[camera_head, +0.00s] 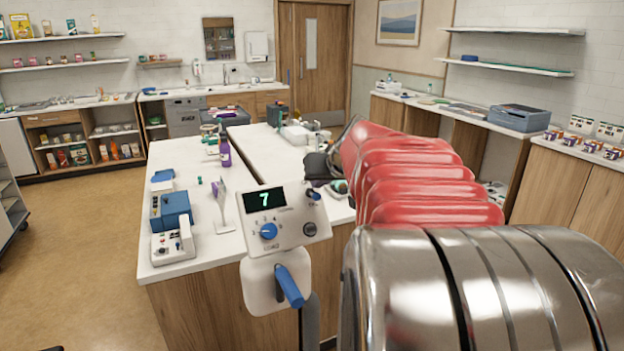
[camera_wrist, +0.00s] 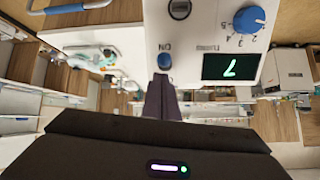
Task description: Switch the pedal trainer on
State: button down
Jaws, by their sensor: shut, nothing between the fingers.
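The pedal trainer's white console (camera_head: 285,222) stands in front of the counter, its display (camera_head: 265,200) lit with a green 7. It carries a blue numbered knob (camera_head: 268,231), a dark round button (camera_head: 309,229) and a small blue switch (camera_head: 314,195) at its upper right. My gripper (camera_wrist: 162,82) is shut and empty. In the wrist view its fingertips are right at the blue switch (camera_wrist: 165,61); I cannot tell whether they touch it.
The white counter (camera_head: 190,250) behind the console holds a blue-and-white device (camera_head: 172,215), a clear stand (camera_head: 221,205) and a purple bottle (camera_head: 225,153). My arm fills the right of the head view and hides part of the counter. Open floor (camera_head: 85,240) lies at left.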

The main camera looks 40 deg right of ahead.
jog(key=shift+w, duration=0.15)
jog(key=shift+w+d+r, duration=0.15)
jog(key=shift+w, duration=0.55)
jog(key=shift+r, duration=0.1)
jog(key=s+f+v, duration=0.1)
jog(key=v, duration=0.8)
jog(key=shift+s+d+f, duration=0.15)
jog(key=shift+s+f, duration=0.1)
jog(key=shift+s, duration=0.05)
dwell(0.5)
dwell(0.4)
